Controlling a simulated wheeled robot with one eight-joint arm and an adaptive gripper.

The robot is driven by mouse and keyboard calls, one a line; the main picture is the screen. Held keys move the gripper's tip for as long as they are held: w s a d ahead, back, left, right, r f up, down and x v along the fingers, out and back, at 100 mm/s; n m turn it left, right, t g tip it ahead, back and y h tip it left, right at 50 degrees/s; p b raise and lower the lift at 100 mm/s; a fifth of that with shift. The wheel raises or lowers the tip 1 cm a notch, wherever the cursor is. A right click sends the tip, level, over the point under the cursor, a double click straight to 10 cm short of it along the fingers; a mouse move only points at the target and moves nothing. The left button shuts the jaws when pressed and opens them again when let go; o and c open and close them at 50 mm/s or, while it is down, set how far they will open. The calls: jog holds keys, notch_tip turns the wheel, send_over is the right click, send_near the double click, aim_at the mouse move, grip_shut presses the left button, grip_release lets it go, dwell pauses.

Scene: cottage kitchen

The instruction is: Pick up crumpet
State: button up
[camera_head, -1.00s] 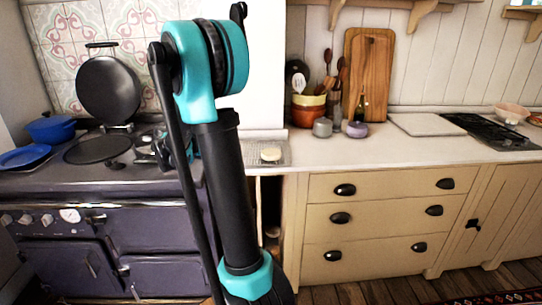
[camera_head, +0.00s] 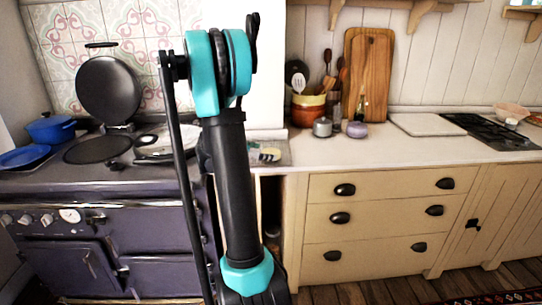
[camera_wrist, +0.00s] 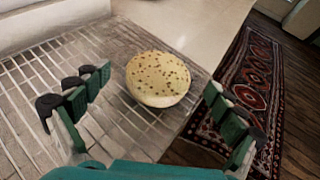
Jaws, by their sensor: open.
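The crumpet (camera_wrist: 158,79) is a pale round cake with brown specks on top. In the wrist view it lies on a wire rack (camera_wrist: 40,100) on the counter. My gripper (camera_wrist: 150,95) is open, with its teal fingers left and right of the crumpet and clear space on both sides. No contact shows. In the head view the crumpet (camera_head: 270,155) is a small pale disc at the counter's left end, partly covered at its left by my gripper's tip or arm. The fingers are mostly hidden there behind my arm.
The stove (camera_head: 110,190) with a raised round lid (camera_head: 108,88) stands left of the rack. The counter (camera_head: 400,150) front is clear. A patterned rug (camera_wrist: 245,90) lies below the counter edge.

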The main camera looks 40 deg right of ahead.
jog(key=shift+x, duration=1.15)
jog(key=c, duration=0.9)
jog(key=shift+c, duration=0.2)
